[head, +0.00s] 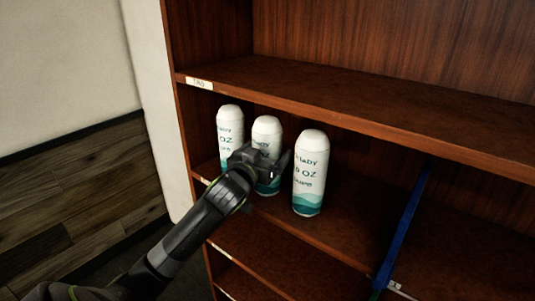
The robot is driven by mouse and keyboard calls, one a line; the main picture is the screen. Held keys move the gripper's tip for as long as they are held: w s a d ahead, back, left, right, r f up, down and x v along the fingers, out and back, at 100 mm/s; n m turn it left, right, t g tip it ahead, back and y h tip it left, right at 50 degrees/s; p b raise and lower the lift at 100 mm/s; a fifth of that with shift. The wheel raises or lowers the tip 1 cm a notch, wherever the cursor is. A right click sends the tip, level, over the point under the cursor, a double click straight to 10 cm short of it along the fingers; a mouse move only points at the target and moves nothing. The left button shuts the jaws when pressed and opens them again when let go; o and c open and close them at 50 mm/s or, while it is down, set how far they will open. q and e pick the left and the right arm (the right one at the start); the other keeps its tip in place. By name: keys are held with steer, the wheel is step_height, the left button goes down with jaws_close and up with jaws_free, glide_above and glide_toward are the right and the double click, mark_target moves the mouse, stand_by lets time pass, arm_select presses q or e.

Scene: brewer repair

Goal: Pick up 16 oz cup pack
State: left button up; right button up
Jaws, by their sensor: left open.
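Three white cup packs with teal wave bottoms stand upright on a brown shelf (345,230) in the head view: a left one (230,127), a middle one (266,128) and a right one (310,172). The print on them reads partly "OZ"; the number is hard to read. My left gripper (276,162) is open in front of the middle pack and hides part of it. One finger is close to the left side of the right pack. I cannot tell whether it touches any pack. My right gripper is out of view.
A shelf board (370,105) with a small label (199,83) runs above the packs. A blue divider (402,230) stands on the shelf to the right, with bare shelf between it and the packs. The cabinet's side wall and a pale wall (65,65) are at left.

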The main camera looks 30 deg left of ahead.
arm_select(q)
steer(key=shift+w+a, duration=0.1)
steer(key=shift+w, duration=0.5)
steer(key=shift+c, duration=0.2)
steer(key=c, duration=1.2)
steer(key=shift+c, duration=0.3)
steer(key=shift+r, duration=0.15)
